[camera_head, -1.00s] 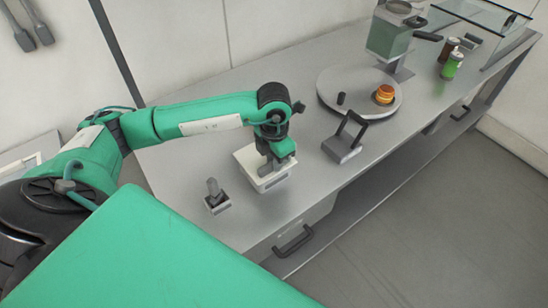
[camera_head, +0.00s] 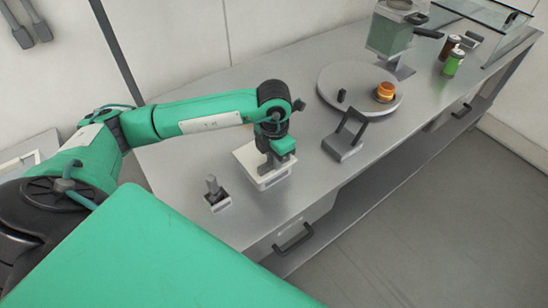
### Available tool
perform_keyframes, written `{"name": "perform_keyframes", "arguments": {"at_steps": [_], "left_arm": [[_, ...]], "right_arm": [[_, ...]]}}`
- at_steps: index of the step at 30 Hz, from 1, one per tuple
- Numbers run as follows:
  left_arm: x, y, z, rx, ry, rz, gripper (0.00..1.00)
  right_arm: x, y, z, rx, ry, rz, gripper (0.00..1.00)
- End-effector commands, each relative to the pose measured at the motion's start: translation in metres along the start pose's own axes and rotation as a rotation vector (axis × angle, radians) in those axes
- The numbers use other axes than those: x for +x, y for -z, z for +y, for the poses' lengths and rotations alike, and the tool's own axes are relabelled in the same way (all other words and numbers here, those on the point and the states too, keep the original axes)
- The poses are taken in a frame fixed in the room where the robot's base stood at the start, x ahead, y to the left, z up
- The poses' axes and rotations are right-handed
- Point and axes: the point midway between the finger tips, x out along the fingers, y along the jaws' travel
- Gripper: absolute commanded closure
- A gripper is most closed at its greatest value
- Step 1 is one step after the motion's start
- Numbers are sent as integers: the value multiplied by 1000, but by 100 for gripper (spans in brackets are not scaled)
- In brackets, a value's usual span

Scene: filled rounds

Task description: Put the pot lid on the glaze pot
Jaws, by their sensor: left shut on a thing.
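My left gripper (camera_head: 272,164) is over a white, box-like block (camera_head: 246,160) on the grey bench. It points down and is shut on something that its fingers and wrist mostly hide. I cannot tell whether this is the pot lid, or whether it touches the block. A small orange pot with a dark lower part (camera_head: 385,91), which looks like the glaze pot, stands on the right side of a round grey disc (camera_head: 357,76). It is well to the right of and behind the gripper. My right gripper is not in view.
A dark upright peg (camera_head: 341,96) stands on the disc. A grey stand with a dark handle frame (camera_head: 344,145) sits between gripper and disc. A small box with a grey knob (camera_head: 215,194) is left of the block. Cans (camera_head: 453,63) and a greenish container (camera_head: 388,36) stand farther back.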

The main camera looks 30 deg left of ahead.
Motion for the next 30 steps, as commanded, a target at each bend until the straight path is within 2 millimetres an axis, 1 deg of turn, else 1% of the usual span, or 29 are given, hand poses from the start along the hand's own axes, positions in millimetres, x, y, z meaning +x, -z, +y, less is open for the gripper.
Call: {"name": "perform_keyframes", "arguments": {"at_steps": [12,30], "left_arm": [[0,0,0,0,0,-1,100],[4,0,0,0,0,-1,100]], "right_arm": [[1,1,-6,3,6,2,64],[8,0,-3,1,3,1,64]]}}
